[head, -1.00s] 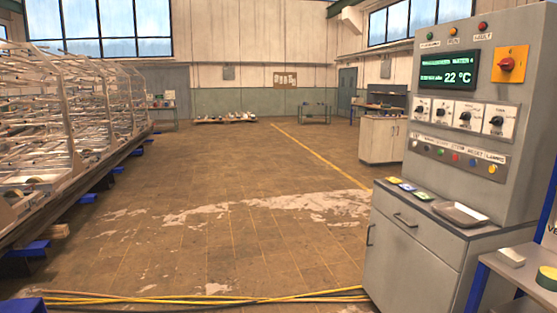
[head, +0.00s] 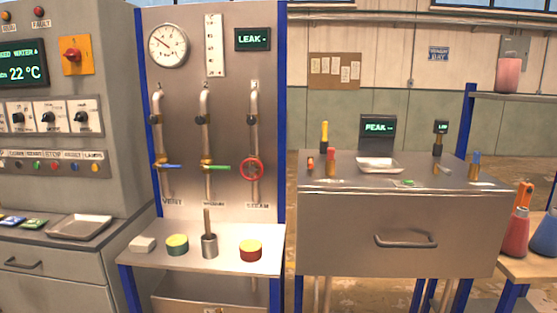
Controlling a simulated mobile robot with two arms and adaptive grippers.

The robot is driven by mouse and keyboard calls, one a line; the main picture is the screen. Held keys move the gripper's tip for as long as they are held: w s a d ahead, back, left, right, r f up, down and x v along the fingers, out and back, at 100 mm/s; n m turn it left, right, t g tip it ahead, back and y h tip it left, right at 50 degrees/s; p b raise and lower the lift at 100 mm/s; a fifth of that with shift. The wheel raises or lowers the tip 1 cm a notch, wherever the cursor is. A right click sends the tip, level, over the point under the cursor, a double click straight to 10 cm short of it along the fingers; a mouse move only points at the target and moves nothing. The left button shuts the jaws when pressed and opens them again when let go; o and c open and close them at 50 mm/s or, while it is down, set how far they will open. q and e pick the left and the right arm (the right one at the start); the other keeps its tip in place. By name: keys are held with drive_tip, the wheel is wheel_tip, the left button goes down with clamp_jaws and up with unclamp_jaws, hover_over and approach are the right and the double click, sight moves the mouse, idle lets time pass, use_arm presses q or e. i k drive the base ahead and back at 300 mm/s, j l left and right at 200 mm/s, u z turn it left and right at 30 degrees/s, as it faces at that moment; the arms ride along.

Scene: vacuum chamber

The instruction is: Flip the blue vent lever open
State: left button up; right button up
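The blue vent lever (head: 167,166) sits on the leftmost of three vertical pipes on the grey valve panel. It points to the right, roughly level, across its pipe, above the label "VENT" (head: 172,202). A green lever (head: 217,167) is on the middle pipe, also pointing right. A red round handwheel (head: 252,169) is on the right pipe above the label "STEAM". Neither of my grippers shows in the head view.
A shelf (head: 135,258) under the panel holds a white block, two round tins and a metal cup with a stick. A control cabinet (head: 100,185) stands left. A steel drawer bench (head: 320,235) stands right. Brown floor shows behind the bench.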

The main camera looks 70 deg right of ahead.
sight(172, 167)
drive_tip(key=i+l+z, duration=0.1)
drive_tip(key=z, duration=0.35)
drive_tip(key=i+l+z, duration=0.2)
drive_tip(key=z, duration=0.25)
drive_tip(key=i+l+z, duration=0.15)
drive_tip(key=z, duration=0.3)
drive_tip(key=i+l+z, duration=0.1)
drive_tip(key=i, duration=0.3)
drive_tip(key=i+l+z, duration=0.15)
drive_tip(key=i, duration=0.25)
